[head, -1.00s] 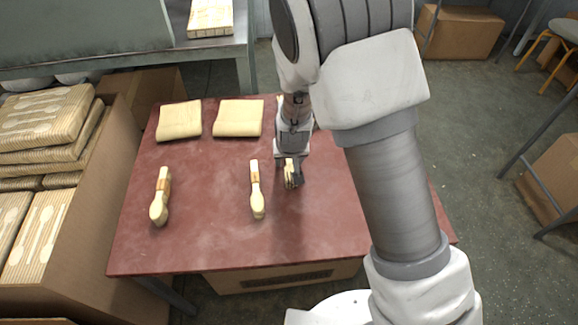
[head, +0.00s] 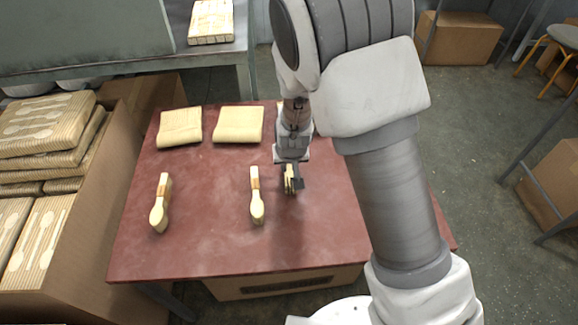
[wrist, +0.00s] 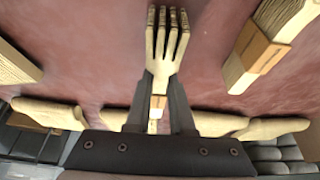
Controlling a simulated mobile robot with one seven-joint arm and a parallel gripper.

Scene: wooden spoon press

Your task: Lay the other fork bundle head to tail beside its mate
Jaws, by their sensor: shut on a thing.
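My gripper (head: 291,183) is shut on a pale wooden fork bundle, seen end-on and small in the head view. In the wrist view the fork bundle (wrist: 166,48) shows its tines at the top, and my gripper (wrist: 158,100) closes around its orange-banded handle. It appears held above the red table (head: 200,245). A banded bundle (head: 256,195) with a rounded end towards me lies left of my gripper. A banded bundle on the right of the wrist view (wrist: 258,55) has its far end cut off. I cannot tell which bundle is the mate.
Another rounded banded bundle (head: 161,203) lies at the table's left. Two pale folded-looking stacks (head: 180,126) (head: 238,124) sit at the back; my arm hides part of the table behind it. A carton (head: 100,235) of packed cutlery stands left. The table's front is clear.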

